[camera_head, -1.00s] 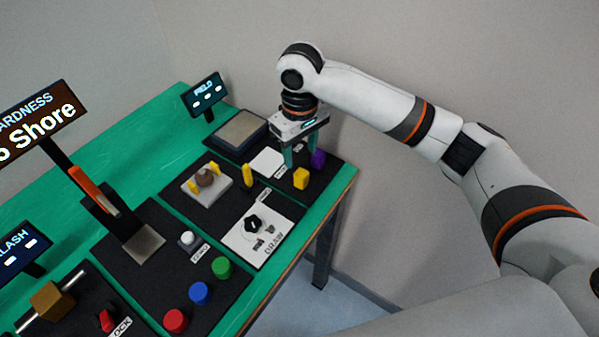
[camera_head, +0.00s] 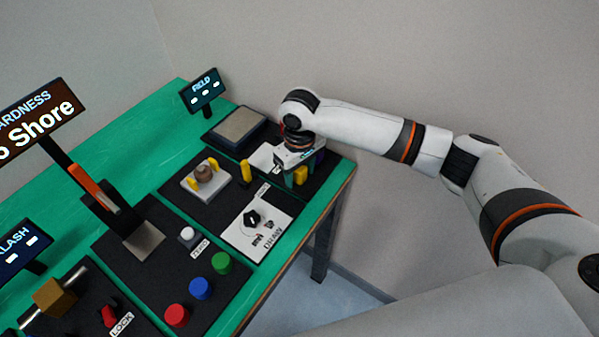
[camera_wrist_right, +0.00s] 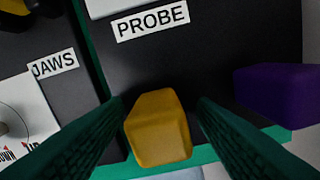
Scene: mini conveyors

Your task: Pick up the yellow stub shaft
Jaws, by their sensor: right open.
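The yellow stub shaft (camera_head: 300,175) appears as a short, blocky yellow piece on the black mat at the far right corner of the table. In the right wrist view it (camera_wrist_right: 159,129) stands between the two green fingers of my right gripper (camera_wrist_right: 158,112). The gripper is open, with a finger on each side and small gaps beside the shaft. In the head view my right gripper (camera_head: 302,170) is low over the mat and partly hides the shaft. My left gripper is not in view.
A purple block (camera_wrist_right: 280,93) lies just right of the right finger. The white plate by the PROBE label (camera_wrist_right: 152,22) is close behind. A upright yellow piece (camera_head: 245,171) and a fixture with a brown ball (camera_head: 204,172) stand to the left. The table edge is near.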

